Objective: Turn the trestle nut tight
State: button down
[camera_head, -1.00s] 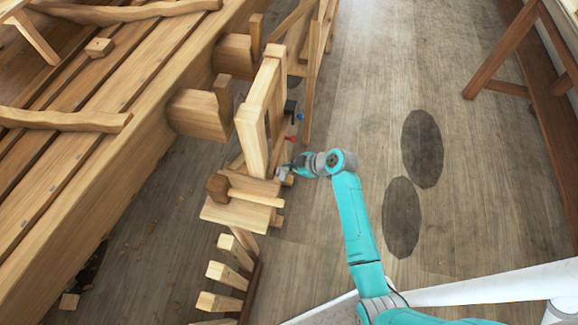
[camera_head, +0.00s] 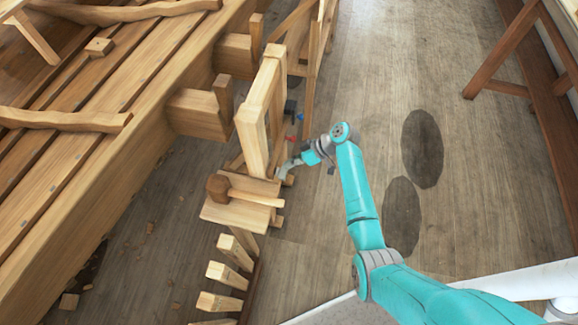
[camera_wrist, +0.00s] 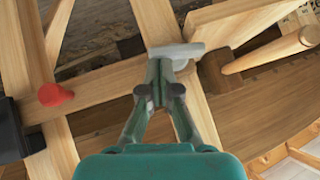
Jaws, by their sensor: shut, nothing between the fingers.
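The trestle (camera_head: 252,125) is a pale wooden frame beside the hull; its beams also cross the wrist view (camera_wrist: 95,95). A flat grey bar, apparently the trestle nut (camera_wrist: 176,50), lies across a pale beam in the wrist view. My gripper (camera_wrist: 166,62) is shut, its fingertips at the lower edge of this bar, with nothing held. I cannot tell whether they touch it. In the head view my gripper (camera_head: 287,168) is slanted down beside the trestle's lower right side; the nut is too small there to tell apart from my fingers.
A red knob (camera_wrist: 55,95) and a black block (camera_wrist: 12,130) are left of my gripper in the wrist view. The hull's planked side (camera_head: 95,150) is left; the floor (camera_head: 350,70) right of the trestle is open.

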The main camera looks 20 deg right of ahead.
jog(key=shift+w+d+f, duration=0.15)
jog(key=shift+f, duration=0.3)
dwell(0.5)
